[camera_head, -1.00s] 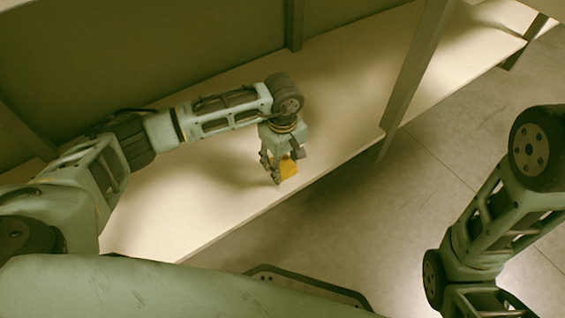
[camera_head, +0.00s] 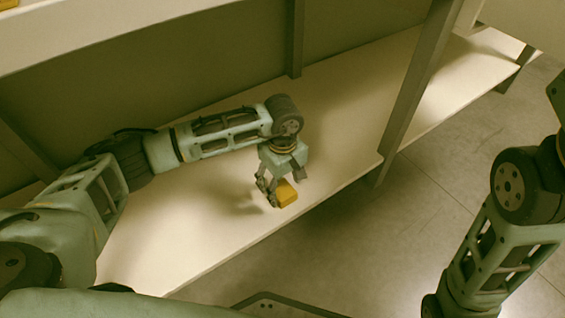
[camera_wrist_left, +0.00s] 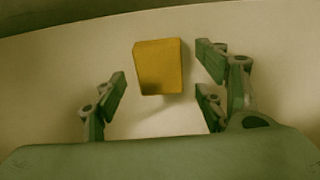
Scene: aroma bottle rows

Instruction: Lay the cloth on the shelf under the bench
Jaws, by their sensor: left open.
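The folded yellow cloth (camera_head: 287,193) lies on the cream shelf (camera_head: 220,235) under the bench, near its front edge. In the left wrist view the cloth (camera_wrist_left: 160,68) is a small block shape, with a shadow beside it on the shelf. My left gripper (camera_head: 273,193) is just above the shelf, beside the cloth. In the left wrist view its fingers (camera_wrist_left: 160,92) are spread apart, with the cloth beyond and between them and bare shelf showing around it. My right arm shows at the right, but its gripper is out of view.
A grey post (camera_head: 412,90) stands at the shelf's front edge, right of my left gripper. The bench top (camera_head: 120,30) is above at the upper left. A back panel (camera_head: 200,70) closes the rear. Grey floor (camera_head: 400,220) lies in front. The shelf around the cloth is bare.

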